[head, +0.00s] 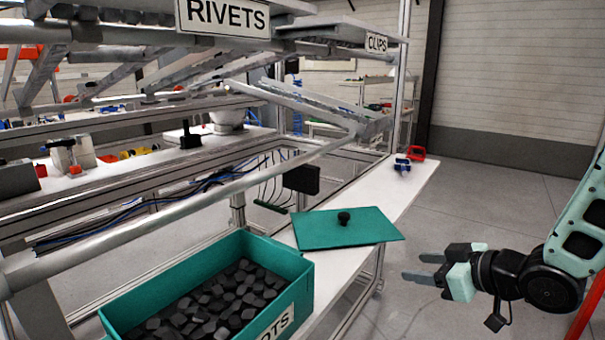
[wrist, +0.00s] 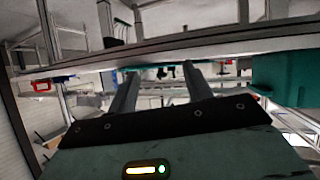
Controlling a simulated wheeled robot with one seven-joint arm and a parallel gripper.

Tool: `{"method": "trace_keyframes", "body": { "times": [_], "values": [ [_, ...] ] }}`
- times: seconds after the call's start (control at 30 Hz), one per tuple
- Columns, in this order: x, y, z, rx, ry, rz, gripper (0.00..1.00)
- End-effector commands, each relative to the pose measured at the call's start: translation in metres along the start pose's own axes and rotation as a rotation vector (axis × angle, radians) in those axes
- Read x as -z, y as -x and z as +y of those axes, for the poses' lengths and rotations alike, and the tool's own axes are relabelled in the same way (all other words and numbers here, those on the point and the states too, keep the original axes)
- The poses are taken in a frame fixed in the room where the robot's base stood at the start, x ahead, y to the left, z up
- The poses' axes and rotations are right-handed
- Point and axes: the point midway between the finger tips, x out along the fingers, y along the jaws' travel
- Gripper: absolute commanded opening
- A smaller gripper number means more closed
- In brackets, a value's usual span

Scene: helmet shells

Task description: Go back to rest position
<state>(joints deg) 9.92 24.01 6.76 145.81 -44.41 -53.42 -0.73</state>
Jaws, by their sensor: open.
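My gripper (head: 424,268) hangs in free air at the right of the head view, over the floor and to the right of the white shelf (head: 408,192). Its two fingers are apart with nothing between them. In the wrist view the open fingers (wrist: 158,85) point toward the workstation, with the shelf edge crossing beyond them. My gripper touches nothing in the head view.
A teal bin (head: 310,290) of dark pieces stands at the front of the workstation. A teal lid (head: 325,230) with a black knob lies behind it on the shelf. Red and blue items (head: 402,166) sit farther back. Floor (head: 480,200) around my gripper is clear.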

Motion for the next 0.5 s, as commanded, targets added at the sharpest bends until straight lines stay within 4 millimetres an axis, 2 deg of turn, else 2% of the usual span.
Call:
{"method": "trace_keyframes", "body": {
  "times": [0.13, 0.27, 0.37, 0.5],
  "values": [
    [0.008, -0.002, -0.029, -0.022, 0.015, -0.186, 0.50],
    [0.009, 0.011, -0.064, -0.037, -0.002, -0.385, 0.50],
    [0.008, 0.031, -0.098, -0.031, -0.026, -0.539, 0.50],
    [0.004, 0.072, -0.152, 0.003, -0.064, -0.748, 0.50]
  ]
}}
